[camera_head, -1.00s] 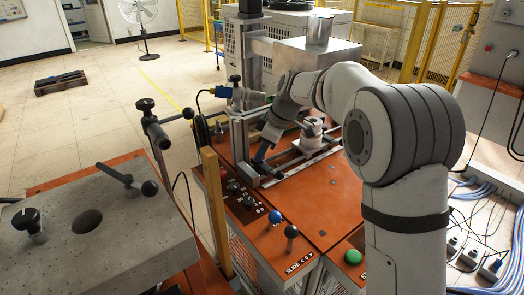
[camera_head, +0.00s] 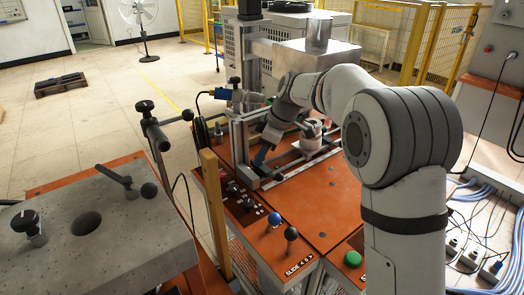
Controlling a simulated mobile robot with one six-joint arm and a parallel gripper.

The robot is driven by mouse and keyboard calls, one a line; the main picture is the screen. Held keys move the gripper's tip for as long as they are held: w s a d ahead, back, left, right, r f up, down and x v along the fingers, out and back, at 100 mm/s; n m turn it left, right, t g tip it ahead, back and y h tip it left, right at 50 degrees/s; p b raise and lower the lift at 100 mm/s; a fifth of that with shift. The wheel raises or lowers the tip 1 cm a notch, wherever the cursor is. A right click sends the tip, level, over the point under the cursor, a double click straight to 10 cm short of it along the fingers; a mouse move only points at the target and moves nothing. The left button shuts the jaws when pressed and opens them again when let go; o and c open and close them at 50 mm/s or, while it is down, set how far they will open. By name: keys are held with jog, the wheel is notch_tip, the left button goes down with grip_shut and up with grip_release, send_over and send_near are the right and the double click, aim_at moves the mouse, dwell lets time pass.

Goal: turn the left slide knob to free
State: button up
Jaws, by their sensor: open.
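Small black knobs (camera_head: 233,187) stand in a row on the orange control panel (camera_head: 312,250), left of the slide rails. Their labels and pointer positions are too small to read, so I cannot tell which is the left slide knob or how it is set. My gripper (camera_head: 261,156) has dark, bluish fingers pointing down, above the panel near the left end of the rails. It is open, with nothing seen between the fingers. It appears apart from the knobs, a little behind and to the right of them.
A wooden post (camera_head: 214,215) rises along the panel's left side. A grey block (camera_head: 110,235) with handles lies left.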

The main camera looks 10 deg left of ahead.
jog(key=v, duration=0.8)
jog(key=shift+s+a+p, duration=0.1)
jog(key=shift+p, duration=0.25)
